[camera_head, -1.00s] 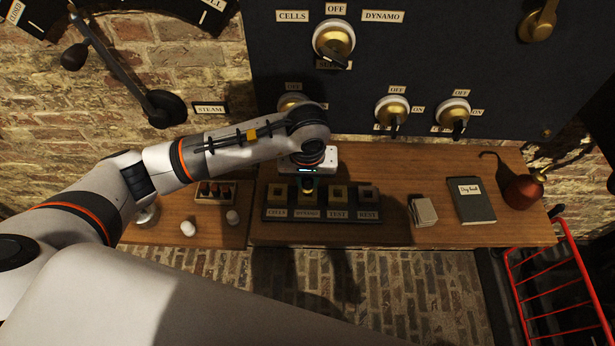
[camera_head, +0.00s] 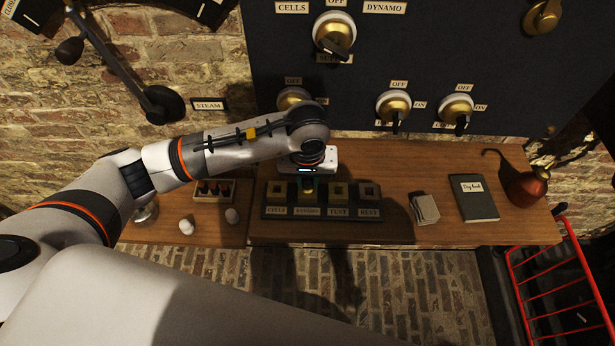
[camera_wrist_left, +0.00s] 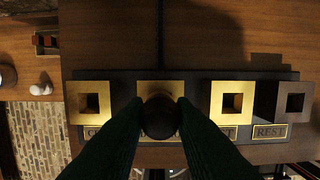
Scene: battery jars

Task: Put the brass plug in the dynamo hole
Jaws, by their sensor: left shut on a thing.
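The plug board (camera_head: 265,212) lies on the table, with square blocks above the labels CELLS, DYNAMO, TEST and REST. My left gripper (camera_head: 307,178) points down over the DYNAMO block (camera_head: 308,192). It is shut on the plug (camera_wrist_left: 159,117), whose dark round top shows between the fingers in the left wrist view. The plug's brass part is hidden under its top, so I cannot tell how far it sits in the hole. The CELLS block (camera_wrist_left: 76,99), TEST block (camera_wrist_left: 217,101) and darker REST block (camera_wrist_left: 303,99) show empty square holes. My right gripper is out of view.
A small box of dark pieces (camera_head: 213,189) and two pale knobs (camera_head: 187,226) are left of the board. Cards (camera_head: 425,209), a day book (camera_head: 474,198) and a copper-coloured vessel (camera_head: 528,186) are on the right. The switch panel (camera_head: 450,60) rises behind.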

